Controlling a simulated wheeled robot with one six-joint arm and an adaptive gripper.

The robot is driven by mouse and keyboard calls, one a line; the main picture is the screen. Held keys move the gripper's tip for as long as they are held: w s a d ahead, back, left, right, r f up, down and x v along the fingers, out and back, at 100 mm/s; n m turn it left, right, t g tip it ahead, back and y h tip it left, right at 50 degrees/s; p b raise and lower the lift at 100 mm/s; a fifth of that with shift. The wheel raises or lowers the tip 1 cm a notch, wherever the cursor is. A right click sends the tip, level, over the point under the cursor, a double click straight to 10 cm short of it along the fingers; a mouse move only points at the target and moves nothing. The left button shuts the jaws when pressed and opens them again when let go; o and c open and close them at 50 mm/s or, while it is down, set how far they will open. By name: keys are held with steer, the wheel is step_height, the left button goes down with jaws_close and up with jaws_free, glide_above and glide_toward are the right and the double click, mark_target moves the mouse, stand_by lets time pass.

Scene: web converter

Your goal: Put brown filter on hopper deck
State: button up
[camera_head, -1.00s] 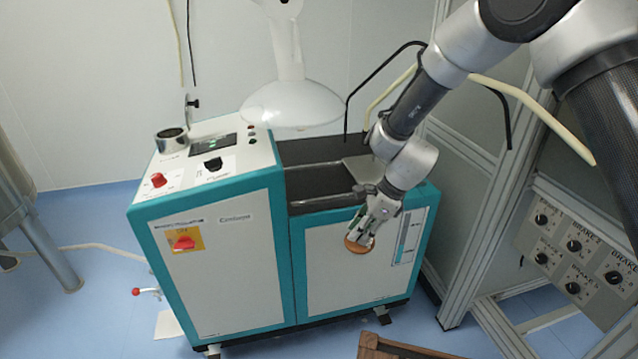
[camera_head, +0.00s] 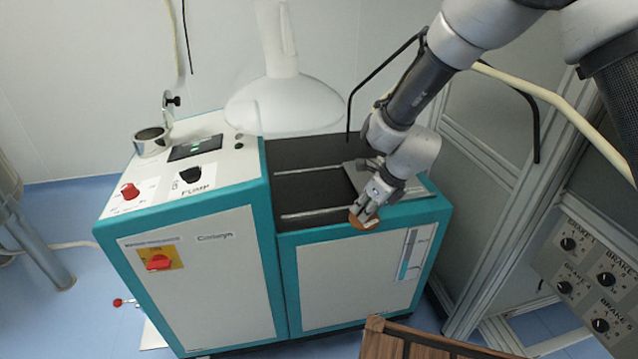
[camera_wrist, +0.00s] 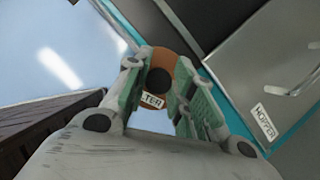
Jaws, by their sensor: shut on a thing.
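The brown filter (camera_head: 366,222) is a small round disc. In the wrist view the filter (camera_wrist: 158,54) shows a dark round centre and a partly hidden label ending in "LTER". My gripper (camera_head: 367,211) is shut on it, with green-padded fingers (camera_wrist: 158,80) on both sides. It holds the filter at the front top edge of the teal and white machine. The hopper deck (camera_wrist: 235,68) is a grey metal plate with a "HOPPER" label, to the right of the filter in the wrist view. In the head view the deck (camera_head: 354,178) is partly hidden behind my gripper.
The machine's control panel (camera_head: 180,165) with knobs and a metal cup (camera_head: 150,140) stands left. A dark recessed top (camera_head: 305,190) lies beside the deck. A white lamp-like hood (camera_head: 285,105) hangs above. A brown wooden crate (camera_head: 400,345) is at the bottom, brake panel (camera_head: 590,275) at right.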

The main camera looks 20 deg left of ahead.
steer(key=w+a, duration=0.2)
steer(key=a, duration=0.2)
steer(key=w+a, duration=0.2)
steer(key=a, duration=0.2)
steer(key=w+a, duration=0.2)
steer(key=a, duration=0.3)
steer(key=shift+w+a, duration=0.3)
steer(key=shift+a, duration=0.3)
steer(key=shift+w+a, duration=0.25)
steer(key=shift+a, duration=0.35)
steer(key=shift+x, duration=0.75)
steer(key=shift+f, duration=0.15)
steer(key=o, duration=1)
